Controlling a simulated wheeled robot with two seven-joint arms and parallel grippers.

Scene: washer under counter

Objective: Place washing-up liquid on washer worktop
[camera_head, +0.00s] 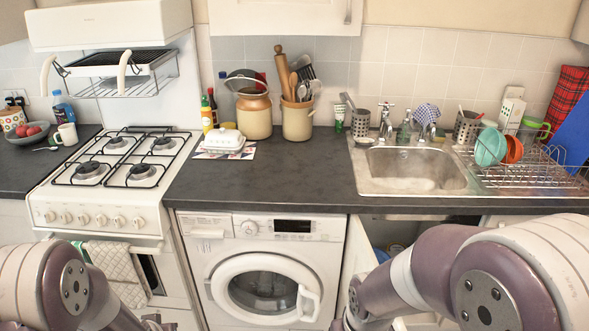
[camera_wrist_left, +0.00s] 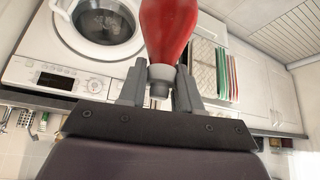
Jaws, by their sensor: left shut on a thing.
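A red bottle (camera_wrist_left: 169,28), which I take as the washing-up liquid, is in my left gripper (camera_wrist_left: 161,75) in the left wrist view. The fingers are shut around its narrow grey cap end; the bottle's far end is cut off by the frame. The bottle does not show clearly in the head view. The washer (camera_head: 265,270) stands under the dark worktop (camera_head: 300,185), which has a wide bare stretch above it. The washer also shows in the left wrist view (camera_wrist_left: 62,50). My right arm enters at lower right in the head view; its gripper is hidden or out of frame.
A butter dish (camera_head: 226,140), a crock (camera_head: 254,115) and a utensil jar (camera_head: 297,118) stand along the worktop's back. The cooker (camera_head: 110,190) is left, the sink (camera_head: 410,170) right, with a dish rack (camera_head: 530,170) beyond. An open cupboard is below the sink.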

